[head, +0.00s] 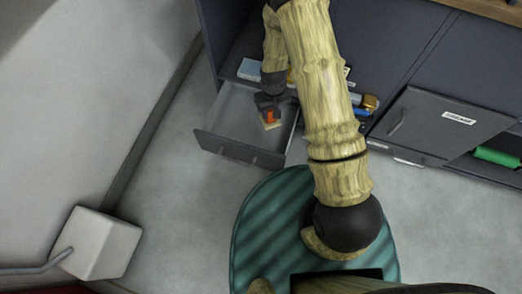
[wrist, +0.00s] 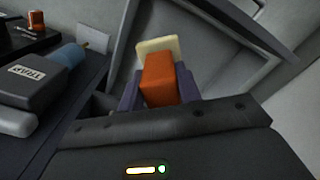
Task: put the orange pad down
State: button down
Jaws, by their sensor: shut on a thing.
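The orange pad (wrist: 158,82) is a block with a cream end piece (wrist: 158,45). In the wrist view it sits between the two purple fingers of my gripper (wrist: 158,88), which is shut on it. In the head view my gripper (head: 270,103) points down with the orange pad (head: 269,117) below it, cream end lowest. The pad is over the open grey drawer (head: 215,133). Whether it touches the drawer floor, I cannot tell. The drawer's bare inside (wrist: 208,55) shows behind the pad in the wrist view.
A dark box with a white label (wrist: 35,85) and a blue cylinder (wrist: 72,56) lie on the dark surface beside the drawer. A hinged grey panel (head: 430,125) and a green roll (head: 497,156) are at the right. A white block (head: 105,243) stands on the floor.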

aim_at(263, 122)
jog(key=shift+n, duration=0.5)
jog(key=a+f+b, duration=0.1)
jog(key=f+b, duration=0.1)
jog(key=b, duration=0.1)
jog(key=a+f+b, duration=0.1)
jog(key=f+b, duration=0.2)
jog(key=b, duration=0.1)
jog(key=a+f+b, duration=0.1)
jog(key=f+b, duration=0.2)
jog(key=shift+s+f+b, duration=0.15)
jog(key=shift+s+b, duration=0.15)
jog(key=shift+s+a+f+b, duration=0.15)
jog(key=shift+a+f+b, duration=0.15)
jog(key=shift+b, duration=0.5)
jog(key=shift+f, duration=0.1)
notch_tip(263, 122, down, 6)
jog(key=b, duration=0.4)
jog(key=shift+f+b, duration=1.3)
jog(key=shift+f, duration=0.65)
jog(key=shift+f, duration=0.1)
